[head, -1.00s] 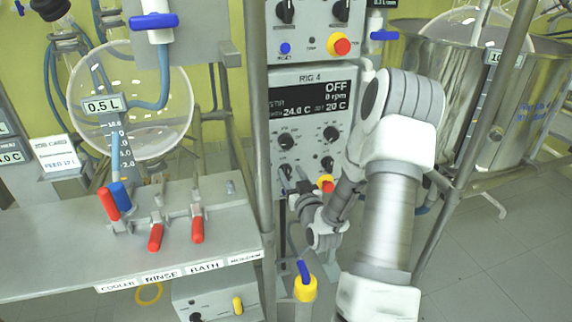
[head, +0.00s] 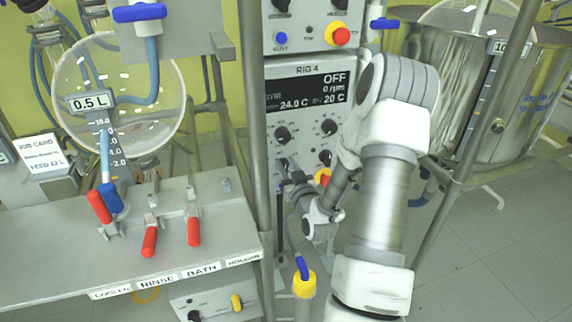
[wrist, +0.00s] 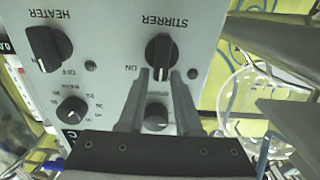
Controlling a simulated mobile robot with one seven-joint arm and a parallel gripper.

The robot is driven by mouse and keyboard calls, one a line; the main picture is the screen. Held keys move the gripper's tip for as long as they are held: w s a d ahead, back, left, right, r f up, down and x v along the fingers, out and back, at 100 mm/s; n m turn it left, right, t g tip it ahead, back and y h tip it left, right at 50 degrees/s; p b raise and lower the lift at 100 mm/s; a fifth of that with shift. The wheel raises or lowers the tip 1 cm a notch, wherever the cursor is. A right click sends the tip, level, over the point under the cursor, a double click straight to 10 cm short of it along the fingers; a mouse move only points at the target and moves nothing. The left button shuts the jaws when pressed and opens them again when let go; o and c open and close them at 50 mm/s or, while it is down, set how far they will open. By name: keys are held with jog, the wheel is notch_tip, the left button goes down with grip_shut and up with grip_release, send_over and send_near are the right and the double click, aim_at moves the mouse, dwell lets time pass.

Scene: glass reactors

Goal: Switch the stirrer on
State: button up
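The stirrer knob (wrist: 161,54) is a black rotary knob on the grey panel (wrist: 108,40), with the label STIRRER and an ON mark beside it. The wrist view shows the panel upside down. My gripper (wrist: 161,74) is open, its two grey fingertips apart at the near end of the stirrer knob, one toward each side. Whether they touch it I cannot tell. In the head view my gripper (head: 291,181) is at the lower left of the RIG 4 panel and partly hides the knobs there. The display (head: 308,90) reads OFF and 0 rpm.
The heater knob (wrist: 47,47) is beside the stirrer knob, with smaller dials (wrist: 72,109) near both. A metal post (head: 256,120) stands left of the panel, and a steel vessel (head: 510,80) stands right.

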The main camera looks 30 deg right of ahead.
grip_shut()
jog(key=shift+f, duration=0.1)
jog(key=shift+s+m, duration=0.1)
jog(key=shift+m, duration=0.2)
jog(key=shift+s+d+f+m+b, duration=0.15)
jog(key=shift+d+f+m, duration=0.15)
jog(key=shift+m, duration=1.55)
jog(key=shift+d+f+m+b, duration=0.2)
jog(key=shift+d+m, duration=0.1)
jog(key=shift+m, duration=1.6)
jog(key=shift+s+d+f+m+b, duration=0.1)
jog(key=shift+d+f+m+b, duration=0.15)
jog(key=shift+m, duration=1.6)
